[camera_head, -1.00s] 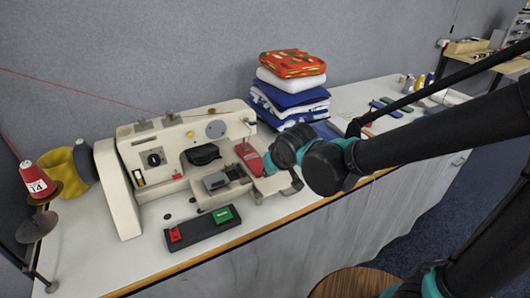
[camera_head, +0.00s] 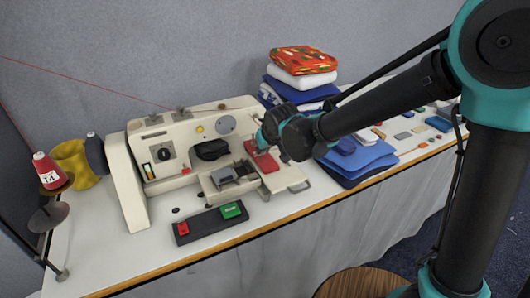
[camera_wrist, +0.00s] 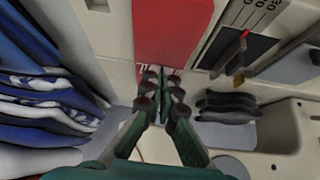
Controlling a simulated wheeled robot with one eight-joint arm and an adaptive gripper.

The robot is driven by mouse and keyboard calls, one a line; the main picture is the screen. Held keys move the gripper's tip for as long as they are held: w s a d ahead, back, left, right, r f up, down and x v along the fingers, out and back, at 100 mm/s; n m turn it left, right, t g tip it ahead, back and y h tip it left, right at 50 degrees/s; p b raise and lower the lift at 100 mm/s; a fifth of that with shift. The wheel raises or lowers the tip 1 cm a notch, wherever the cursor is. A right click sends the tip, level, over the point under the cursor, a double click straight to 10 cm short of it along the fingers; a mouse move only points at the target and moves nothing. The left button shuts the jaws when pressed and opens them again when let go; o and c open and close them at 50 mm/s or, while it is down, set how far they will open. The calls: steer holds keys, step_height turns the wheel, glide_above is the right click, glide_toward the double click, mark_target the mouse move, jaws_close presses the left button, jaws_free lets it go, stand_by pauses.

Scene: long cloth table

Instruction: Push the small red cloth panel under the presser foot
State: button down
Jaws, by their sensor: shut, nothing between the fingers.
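The cream sewing machine (camera_head: 185,142) stands on the left part of the table. The small red cloth panel (camera_head: 263,160) lies flat on the machine's bed, right of the grey metal parts (camera_head: 230,173). It also shows in the wrist view (camera_wrist: 172,28), running up from my fingertips to the top edge. My gripper (camera_wrist: 163,76) is shut and empty, its tips at the near end of the panel; whether they touch it I cannot tell. In the head view my gripper (camera_head: 261,136) is at the panel's far end, partly hidden by my wrist. I cannot clearly make out the presser foot.
A black switch box (camera_head: 208,223) with red and green buttons sits in front of the machine. Folded cloths (camera_head: 301,75) are stacked behind, and blue cloths (camera_head: 360,158) lie to the right. A red thread cone (camera_head: 48,170) and yellow spool (camera_head: 71,165) stand at the left.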

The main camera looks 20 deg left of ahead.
mark_target(265, 162)
steer(key=shift+s+d+f, duration=0.1)
steer(key=shift+f, duration=0.15)
steer(key=shift+s+d, duration=0.1)
steer(key=shift+s, duration=0.05)
steer(key=shift+s+d+f, duration=0.1)
steer(key=shift+s+d, duration=1.25)
steer(key=shift+d, duration=0.05)
